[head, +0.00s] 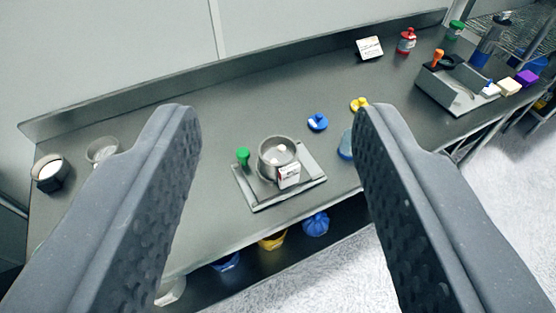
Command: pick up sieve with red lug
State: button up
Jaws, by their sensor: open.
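A round metal vessel (269,162), which may be the sieve, stands on a flat metal plate (254,196) in the middle of the bench. A small white block (290,174) with a dark red edge sits at its front right; I cannot tell whether this is the red lug. A clear round dish (102,150) at the left could also be a sieve, but no red shows on it. My gripper (275,110) is open and empty. Its two dark fingers frame the vessel from above, well apart from it.
A green knob (243,156) stands at the plate's left. Blue (317,122) and yellow (359,104) lids lie to the right. A dark cup of white powder (47,174) is far left. A red bottle (406,41) and metal tray (446,92) are back right. A wall (120,50) backs the bench.

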aim_at(277, 154)
jog(key=k, duration=1.3)
jog(key=u, duration=0.55)
jog(key=i, duration=2.1)
jog(key=z, duration=0.3)
